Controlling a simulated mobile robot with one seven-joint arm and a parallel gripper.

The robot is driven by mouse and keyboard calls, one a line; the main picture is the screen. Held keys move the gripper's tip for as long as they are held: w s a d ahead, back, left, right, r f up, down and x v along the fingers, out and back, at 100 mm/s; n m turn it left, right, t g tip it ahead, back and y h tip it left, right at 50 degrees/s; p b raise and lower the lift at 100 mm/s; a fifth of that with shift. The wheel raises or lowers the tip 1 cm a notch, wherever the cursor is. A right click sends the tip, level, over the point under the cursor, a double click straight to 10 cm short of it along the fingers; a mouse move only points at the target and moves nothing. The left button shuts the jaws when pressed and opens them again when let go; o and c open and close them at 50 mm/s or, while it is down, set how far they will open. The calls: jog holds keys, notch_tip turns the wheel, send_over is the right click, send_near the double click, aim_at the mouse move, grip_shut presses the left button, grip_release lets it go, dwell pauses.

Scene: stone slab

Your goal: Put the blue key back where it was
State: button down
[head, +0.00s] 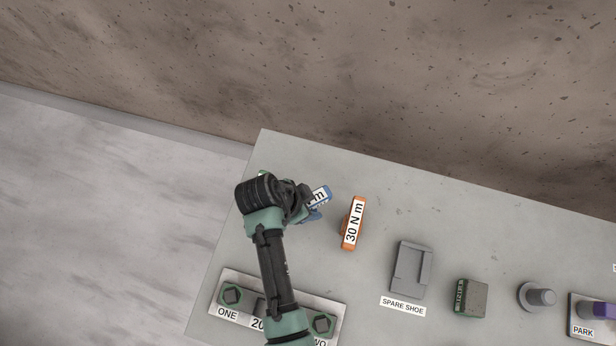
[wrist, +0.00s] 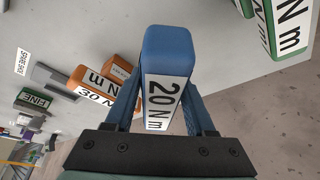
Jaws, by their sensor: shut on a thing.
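The blue key (wrist: 165,50), labelled 20 N m, is between the fingers of my gripper (wrist: 160,115) in the wrist view. My gripper (head: 308,205) is shut on it. In the head view the blue key (head: 320,194) shows partly beside my wrist, just left of the orange 30 N m key (head: 353,223). I cannot tell whether the blue key touches the slab. A plate (head: 232,314) marked ONE, 20 and TWO lies at the slab's front left, with a green-rimmed hex fitting at each end; my arm hides part of its middle.
The orange key (wrist: 88,82) stands close by in the wrist view. A green-edged key (wrist: 290,25) shows at its upper right. The grey spare shoe (head: 411,270), a dark green block (head: 469,298), a round grey peg (head: 540,297) and the PARK plate (head: 583,333) stand farther right on the slab (head: 440,215).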

jog(key=shift+w+f, duration=0.15)
jog(key=shift+f, duration=2.1)
jog(key=shift+f, duration=0.2)
jog(key=shift+c, duration=1.2)
grip_release()
jog(key=shift+r, duration=0.1)
